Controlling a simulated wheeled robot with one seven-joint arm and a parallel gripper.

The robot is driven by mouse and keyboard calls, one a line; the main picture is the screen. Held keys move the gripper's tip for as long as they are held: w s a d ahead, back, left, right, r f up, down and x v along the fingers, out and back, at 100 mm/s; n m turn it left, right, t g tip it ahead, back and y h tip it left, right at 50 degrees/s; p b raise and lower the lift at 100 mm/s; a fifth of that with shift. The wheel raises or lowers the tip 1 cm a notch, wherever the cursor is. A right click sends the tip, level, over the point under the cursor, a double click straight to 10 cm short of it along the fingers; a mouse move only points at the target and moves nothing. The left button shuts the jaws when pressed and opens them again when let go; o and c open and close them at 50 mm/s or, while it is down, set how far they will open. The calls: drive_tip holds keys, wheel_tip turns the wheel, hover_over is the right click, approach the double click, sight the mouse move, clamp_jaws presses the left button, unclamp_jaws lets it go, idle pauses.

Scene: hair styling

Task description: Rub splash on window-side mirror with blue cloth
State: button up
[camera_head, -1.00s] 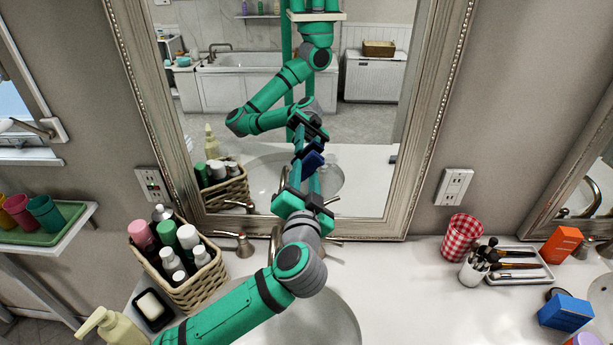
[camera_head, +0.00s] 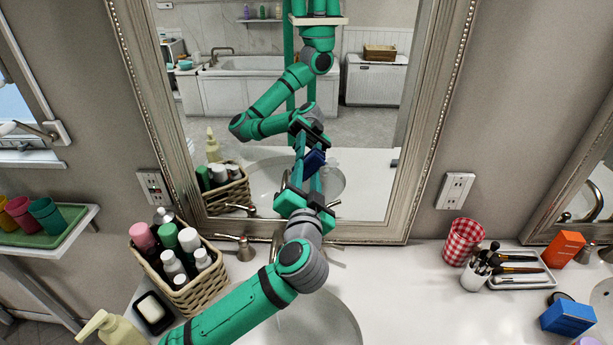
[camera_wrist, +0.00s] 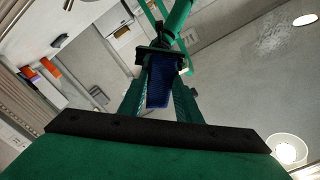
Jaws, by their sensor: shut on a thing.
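The window-side mirror (camera_head: 447,85) hangs in a carved frame above the basin, with my arm and the room reflected in it. My gripper (camera_head: 311,172) is in front of its lower middle part, shut on the blue cloth (camera_head: 315,160). The cloth also shows dark blue between the fingertips in the wrist view (camera_wrist: 160,82), with the reflected gripper just beyond it. A faint textured patch, seemingly the splash (camera_wrist: 285,38), shows at the upper right of the wrist view, apart from the cloth. Whether the cloth touches the glass cannot be told.
A wicker basket of bottles (camera_head: 205,290) and a soap dish (camera_head: 152,311) stand left of the basin. A red checked cup (camera_head: 464,241), a brush tray (camera_head: 540,281) and a blue box (camera_head: 567,315) are on the right. A second mirror (camera_head: 560,205) is at far right.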

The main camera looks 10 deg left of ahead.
sight(338, 168)
drive_tip(key=shift+w+d, duration=0.25)
drive_tip(key=shift+d, duration=1)
drive_tip(key=shift+w+d, duration=0.3)
drive_tip(key=shift+d, duration=0.9)
drive_tip(key=shift+w+d, duration=0.25)
drive_tip(key=shift+d, duration=1)
drive_tip(key=shift+c, duration=0.5)
drive_tip(key=shift+d+f, duration=0.1)
